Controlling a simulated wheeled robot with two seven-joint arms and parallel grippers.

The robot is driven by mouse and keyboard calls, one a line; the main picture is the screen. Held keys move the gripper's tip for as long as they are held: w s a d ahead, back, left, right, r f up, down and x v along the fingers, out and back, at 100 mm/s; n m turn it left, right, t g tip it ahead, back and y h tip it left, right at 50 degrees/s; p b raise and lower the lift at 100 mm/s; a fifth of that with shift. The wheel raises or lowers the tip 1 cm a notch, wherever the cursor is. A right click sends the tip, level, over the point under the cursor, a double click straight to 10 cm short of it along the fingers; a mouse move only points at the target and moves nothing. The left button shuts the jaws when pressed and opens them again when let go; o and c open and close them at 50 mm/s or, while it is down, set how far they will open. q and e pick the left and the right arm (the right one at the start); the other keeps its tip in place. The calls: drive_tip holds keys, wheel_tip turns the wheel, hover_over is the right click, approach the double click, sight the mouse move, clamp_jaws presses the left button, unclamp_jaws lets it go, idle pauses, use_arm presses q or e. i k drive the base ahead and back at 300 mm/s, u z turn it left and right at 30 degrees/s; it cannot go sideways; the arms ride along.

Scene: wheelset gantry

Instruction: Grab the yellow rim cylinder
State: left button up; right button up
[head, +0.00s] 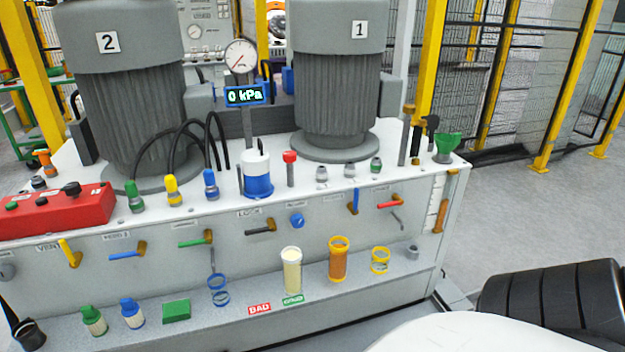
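A cylinder with a yellow rim and an amber body (339,262) stands upright on the low front ledge, right of centre in the head view. The three are apart from each other. Neither of my grippers shows in the head view, and nothing is seen touching the cylinders.
The ledge (225,330) also carries blue rings (219,297), a green block (176,311), green and blue capped filters and a small grey part (412,252). Coloured lever valves stick out of the panel above. Open floor (540,215) lies right of the bench.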

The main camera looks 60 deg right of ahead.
sight(338, 245)
drive_tip(key=z, duration=0.6)
drive_tip(key=i, duration=1)
drive_tip(key=z, duration=0.75)
